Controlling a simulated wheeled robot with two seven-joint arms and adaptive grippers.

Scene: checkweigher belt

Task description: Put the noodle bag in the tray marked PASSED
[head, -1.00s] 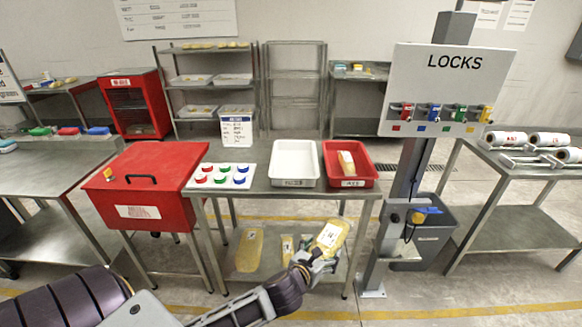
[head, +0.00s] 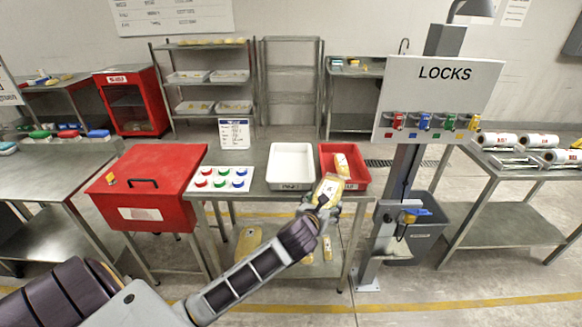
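My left gripper (head: 324,202) is shut on a yellow noodle bag (head: 328,187) with a white label. It holds the bag tilted at the front edge of the table, in front of the red tray. A white tray (head: 271,172) stands on the table just left of the bag; it looks empty, and the small label on its front is too blurred to read surely. The red tray (head: 361,172) beside it holds another yellow pack (head: 342,164); the held bag hides part of its front. My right gripper is not in view.
More yellow bags (head: 248,241) lie on the lower shelf.

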